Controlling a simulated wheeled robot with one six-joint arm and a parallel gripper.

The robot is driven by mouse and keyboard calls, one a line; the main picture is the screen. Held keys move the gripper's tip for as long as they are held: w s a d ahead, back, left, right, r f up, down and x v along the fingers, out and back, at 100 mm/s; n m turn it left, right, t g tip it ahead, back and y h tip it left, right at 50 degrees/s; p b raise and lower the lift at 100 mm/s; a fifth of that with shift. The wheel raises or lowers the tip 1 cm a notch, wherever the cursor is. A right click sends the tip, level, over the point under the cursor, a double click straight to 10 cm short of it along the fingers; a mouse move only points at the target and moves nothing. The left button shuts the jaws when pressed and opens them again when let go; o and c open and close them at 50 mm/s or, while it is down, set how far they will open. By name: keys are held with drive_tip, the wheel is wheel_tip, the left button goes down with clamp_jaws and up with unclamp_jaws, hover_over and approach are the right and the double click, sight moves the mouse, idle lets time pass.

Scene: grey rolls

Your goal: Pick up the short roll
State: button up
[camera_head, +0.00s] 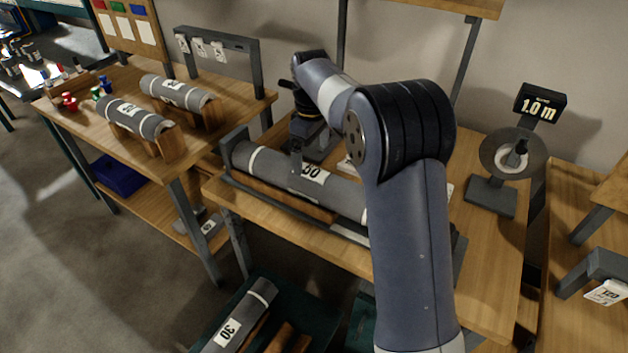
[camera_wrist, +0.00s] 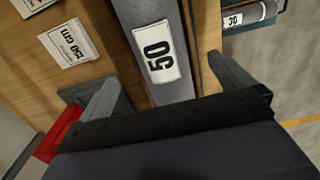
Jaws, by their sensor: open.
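A grey roll (camera_head: 255,160) lies in a wooden cradle on the middle table. Its label reads 50 in the wrist view (camera_wrist: 170,95). My gripper (camera_head: 297,162) is over this roll, and in the wrist view its open fingers (camera_wrist: 168,86) stand on either side of it. The fingers do not close on it. Part of the roll is hidden behind my arm in the head view. A shorter-looking grey roll labelled 30 (camera_head: 240,312) lies low in front, cut by the frame edge. It also shows at the top right of the wrist view (camera_wrist: 262,14).
Two more labelled rolls (camera_head: 135,120) (camera_head: 178,92) rest on wooden cradles on the left table. A dial stand marked 1.0 m (camera_head: 510,165) is at the right. A label card (camera_wrist: 68,44) and a red object (camera_wrist: 58,135) lie left of the roll.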

sight(312, 171)
wheel_tip(312, 171, down, 9)
drive_tip(key=shift+w, duration=0.1)
idle(0.4)
drive_tip(key=shift+c, duration=0.3)
drive_tip(key=c, duration=1.2)
drive_tip(key=shift+r, duration=0.1)
drive_tip(key=shift+c, duration=0.3)
drive_tip(key=shift+r, duration=0.1)
